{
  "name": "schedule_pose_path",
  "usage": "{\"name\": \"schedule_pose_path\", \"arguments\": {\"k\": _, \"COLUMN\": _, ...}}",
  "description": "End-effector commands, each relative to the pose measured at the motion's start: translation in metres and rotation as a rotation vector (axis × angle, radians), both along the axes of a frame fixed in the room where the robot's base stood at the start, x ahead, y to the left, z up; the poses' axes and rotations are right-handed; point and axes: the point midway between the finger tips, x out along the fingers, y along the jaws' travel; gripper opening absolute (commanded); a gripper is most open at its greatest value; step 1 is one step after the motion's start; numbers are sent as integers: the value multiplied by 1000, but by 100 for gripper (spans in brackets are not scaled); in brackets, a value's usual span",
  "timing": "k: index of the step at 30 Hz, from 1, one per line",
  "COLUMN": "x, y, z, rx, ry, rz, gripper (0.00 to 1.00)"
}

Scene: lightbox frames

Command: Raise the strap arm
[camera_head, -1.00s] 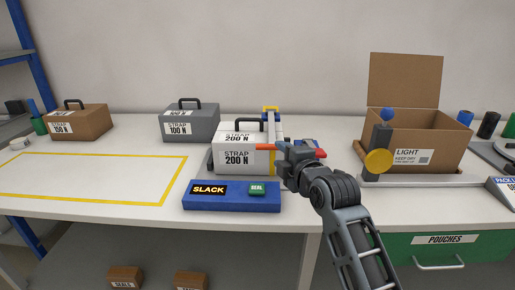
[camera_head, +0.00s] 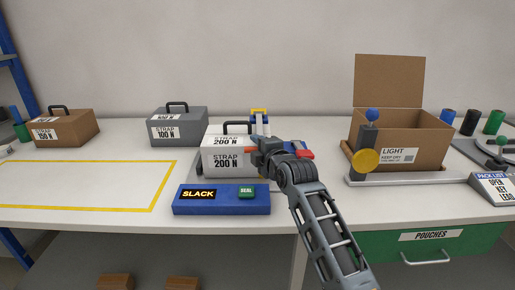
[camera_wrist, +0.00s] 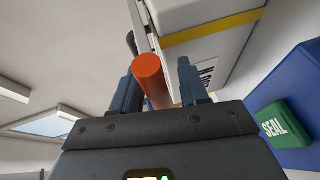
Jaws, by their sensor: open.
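A white box labelled "STRAP 200 N" (camera_head: 223,163) stands on the bench with a dark handle on top. A post with a yellow top (camera_head: 259,112) rises behind it; I take it as part of the strap fixture. My gripper (camera_head: 256,145) is at the box's right side. In the wrist view, my gripper (camera_wrist: 160,82) is open, and an orange-red round bar (camera_wrist: 148,68) lies between its two fingers, nearer the left one. I take this bar as the strap arm's handle. Contact cannot be told. In the head view my gripper hides most of the bar.
A blue panel reading "SLACK" (camera_head: 222,206) with a green "SEAL" button (camera_head: 246,192) lies in front. Grey (camera_head: 177,128) and brown (camera_head: 65,130) strap boxes stand left. A yellow-outlined area (camera_head: 80,180) is clear. An open carton (camera_head: 405,140) stands right, behind a yellow disc (camera_head: 365,160).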

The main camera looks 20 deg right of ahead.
Motion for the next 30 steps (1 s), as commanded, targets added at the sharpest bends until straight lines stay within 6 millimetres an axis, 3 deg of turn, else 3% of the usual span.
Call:
{"name": "schedule_pose_path", "arguments": {"k": 2, "x": 0, "y": 0, "z": 0, "rx": 0, "ry": 0, "rz": 0, "gripper": 44}}
{"name": "schedule_pose_path", "arguments": {"k": 16, "x": -1, "y": 0, "z": -2, "rx": 1, "ry": 5, "rz": 0, "gripper": 0}}
{"name": "schedule_pose_path", "arguments": {"k": 30, "x": 1, "y": 0, "z": -2, "rx": 1, "ry": 11, "rz": 0, "gripper": 0}}
